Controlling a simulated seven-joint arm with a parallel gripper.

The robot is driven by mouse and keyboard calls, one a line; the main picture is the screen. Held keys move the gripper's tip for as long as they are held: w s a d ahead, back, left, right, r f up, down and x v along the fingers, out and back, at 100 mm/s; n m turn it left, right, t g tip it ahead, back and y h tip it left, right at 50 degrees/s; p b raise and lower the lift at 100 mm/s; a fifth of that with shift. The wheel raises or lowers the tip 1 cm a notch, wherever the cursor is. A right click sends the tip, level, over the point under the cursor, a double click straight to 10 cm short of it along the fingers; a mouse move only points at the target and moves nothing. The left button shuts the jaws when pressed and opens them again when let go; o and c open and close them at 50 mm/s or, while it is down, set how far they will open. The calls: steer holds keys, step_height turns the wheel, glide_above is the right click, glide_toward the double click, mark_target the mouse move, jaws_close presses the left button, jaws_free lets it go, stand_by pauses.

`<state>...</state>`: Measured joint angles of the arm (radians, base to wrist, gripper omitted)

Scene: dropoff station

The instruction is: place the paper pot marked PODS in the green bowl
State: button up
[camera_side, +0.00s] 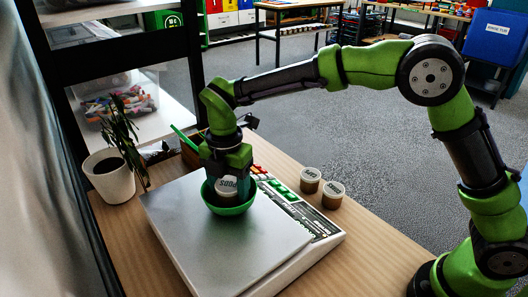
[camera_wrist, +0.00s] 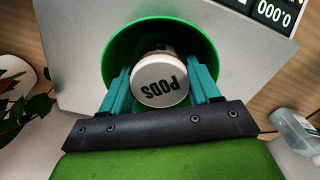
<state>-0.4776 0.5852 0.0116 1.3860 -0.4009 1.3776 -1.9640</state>
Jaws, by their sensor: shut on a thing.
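The paper pot marked PODS (camera_wrist: 158,82) has a white lid with dark letters and sits between my gripper's teal fingers. My gripper (camera_wrist: 160,88) is shut on the pot. In the side view the pot (camera_side: 226,186) is at the bowl's opening, tilted, with its lower part hidden by the rim. The green bowl (camera_side: 232,210) stands on the grey plate of a scale (camera_side: 180,235). In the wrist view the bowl (camera_wrist: 122,42) surrounds the pot's far side. I cannot tell whether the pot touches the bowl's bottom.
Two more lidded pots (camera_side: 310,180) (camera_side: 333,194) stand on the wooden table right of the scale. A potted plant (camera_side: 112,175) stands at the left. A clear bottle (camera_wrist: 294,130) shows at the right of the wrist view. The table's front right is clear.

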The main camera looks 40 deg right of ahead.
mark_target(230, 184)
steer(key=shift+f, duration=0.15)
steer(key=o, duration=0.9)
step_height(230, 184, up, 12)
steer(key=s+d+r+m+t+y, duration=0.1)
steer(key=s+d+r+m, duration=0.2)
steer(key=s+d+m, duration=0.15)
steer(key=s+d+r+m+t, duration=0.2)
steer(key=s+d+m, duration=0.1)
steer(key=d+m, duration=0.3)
steer(key=shift+s+d+f+m+t+y, duration=0.15)
steer(key=shift+s+d+f+m+t, duration=0.7)
steer(key=shift+s+d+m, duration=1.5)
steer(key=shift+s+d+f+m+t+y, duration=0.2)
steer(key=shift+s+d+f+m+t, duration=0.65)
steer(key=shift+s+m, duration=1.75)
steer(key=shift+s+d+f+m+t+y, duration=0.3)
steer(key=shift+s+d+f+m, duration=0.9)
steer(key=shift+m, duration=2.5)
